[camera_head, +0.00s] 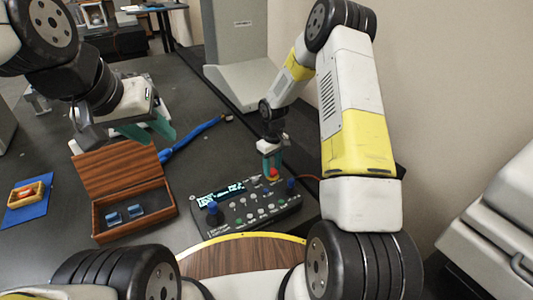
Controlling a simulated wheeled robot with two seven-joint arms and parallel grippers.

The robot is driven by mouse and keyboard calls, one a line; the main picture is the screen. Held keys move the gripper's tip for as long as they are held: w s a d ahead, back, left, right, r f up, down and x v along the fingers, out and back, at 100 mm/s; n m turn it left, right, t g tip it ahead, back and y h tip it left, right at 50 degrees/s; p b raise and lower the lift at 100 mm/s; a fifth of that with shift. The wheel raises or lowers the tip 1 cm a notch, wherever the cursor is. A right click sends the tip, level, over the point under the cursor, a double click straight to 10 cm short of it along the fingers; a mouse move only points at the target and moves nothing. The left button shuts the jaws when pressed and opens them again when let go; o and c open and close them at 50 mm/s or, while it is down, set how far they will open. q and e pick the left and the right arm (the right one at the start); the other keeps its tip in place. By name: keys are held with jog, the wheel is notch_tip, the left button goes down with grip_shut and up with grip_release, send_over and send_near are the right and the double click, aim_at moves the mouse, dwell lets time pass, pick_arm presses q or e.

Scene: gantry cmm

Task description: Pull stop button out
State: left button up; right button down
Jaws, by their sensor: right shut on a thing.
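The control box (242,214) is a dark panel with a small lit display, blue knobs and several small buttons, lying on the dark table. The red stop button (274,172) shows as a small red spot at the box's far right part. My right gripper (271,168) points down over it and is shut on it, with teal fingers on either side. The button's lower part is hidden, so I cannot tell how far out it stands. My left gripper (152,132) hangs over the table near the wooden case, its teal fingers apart and empty.
An open wooden case (127,183) with blue pieces stands left of the control box. A blue mat (24,212) with a small tray (27,193) is at far left. A grey machine column (235,50) stands behind.

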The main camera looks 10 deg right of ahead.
jog(key=c, duration=0.9)
grip_release()
jog(key=shift+r, duration=0.2)
jog(key=shift+r, duration=0.1)
notch_tip(320, 180, up, 8)
jog(key=shift+f, duration=0.2)
notch_tip(320, 180, up, 11)
jog(key=m+t, duration=0.1)
send_over(272, 170)
jog(key=s+d, duration=0.1)
jog(key=s, duration=0.3)
jog(key=s+d+r+m+t, duration=0.1)
jog(key=s+r+m+t, duration=0.1)
jog(key=s+r, duration=0.55)
jog(key=s+r+m+t+y, duration=0.1)
jog(key=s+r, duration=0.3)
jog(key=s, duration=0.4)
jog(key=s+r+m+t+y, duration=0.1)
jog(key=s+r+m+t, duration=0.1)
jog(key=s+r, duration=0.3)
jog(key=s, duration=0.3)
jog(key=shift+s+a+r, duration=0.15)
jog(key=shift+s+r, duration=0.15)
jog(key=shift+s, duration=0.05)
